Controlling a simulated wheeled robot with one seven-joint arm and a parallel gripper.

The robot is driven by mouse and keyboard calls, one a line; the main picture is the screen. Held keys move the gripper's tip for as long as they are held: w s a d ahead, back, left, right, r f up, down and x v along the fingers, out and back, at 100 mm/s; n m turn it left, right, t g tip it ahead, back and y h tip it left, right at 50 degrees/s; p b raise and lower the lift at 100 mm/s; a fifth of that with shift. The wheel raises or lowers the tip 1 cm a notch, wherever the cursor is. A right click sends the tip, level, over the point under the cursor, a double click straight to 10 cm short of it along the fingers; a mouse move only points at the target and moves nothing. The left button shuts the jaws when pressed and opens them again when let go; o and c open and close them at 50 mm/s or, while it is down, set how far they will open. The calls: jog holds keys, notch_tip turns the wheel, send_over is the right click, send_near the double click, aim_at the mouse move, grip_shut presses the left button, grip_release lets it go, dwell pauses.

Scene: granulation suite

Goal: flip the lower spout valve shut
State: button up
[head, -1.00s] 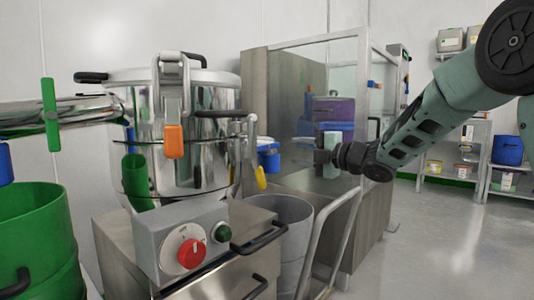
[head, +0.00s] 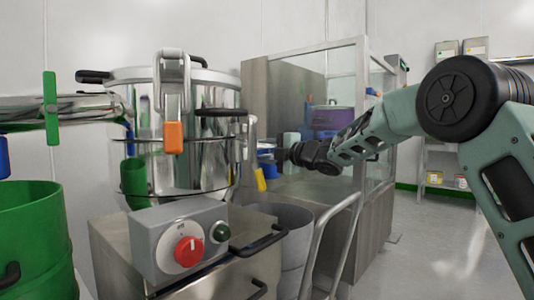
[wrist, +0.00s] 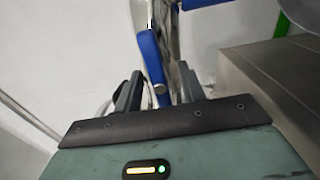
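In the head view a steel spout pipe (head: 85,108) runs left from the steel pot (head: 180,150). An upright green lever (head: 50,108) crosses the pipe, and a blue lever (head: 3,158) hangs below it at the left edge. I cannot tell which is the lower spout valve. My gripper (head: 284,153) is right of the pot, well apart from these levers; its fingers are small here. In the wrist view my gripper (wrist: 160,86) is open, its two fingers apart. A long blue bar (wrist: 150,58) beside a shiny metal part lies ahead of the gap; contact is unclear.
A control box (head: 185,240) with a red knob stands below the pot. A green drum (head: 35,240) is at lower left. A grey bin (head: 290,225), a curved metal rail (head: 318,235) and a glass-sided booth (head: 345,75) are right of the pot. Open floor lies at right.

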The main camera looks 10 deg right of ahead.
grip_shut()
jog(key=shift+r+m+p, duration=0.1)
jog(key=shift+m+p, duration=0.2)
jog(key=shift+p, duration=0.25)
jog(key=m+p, duration=0.1)
jog(key=p, duration=0.1)
jog(key=m+p, duration=0.2)
jog(key=p, duration=0.1)
jog(key=shift+r+m+p, duration=0.2)
jog(key=shift+m+p, duration=0.1)
jog(key=shift+p, duration=0.05)
jog(key=m+p, duration=0.4)
jog(key=p, duration=0.2)
jog(key=m+p, duration=0.5)
jog(key=p, duration=0.2)
jog(key=shift+f+m, duration=0.1)
jog(key=shift+m, duration=0.3)
jog(key=m+p, duration=0.3)
jog(key=p, duration=0.1)
jog(key=shift+f+m, duration=0.2)
jog(key=shift+m, duration=0.2)
jog(key=shift+f, duration=0.1)
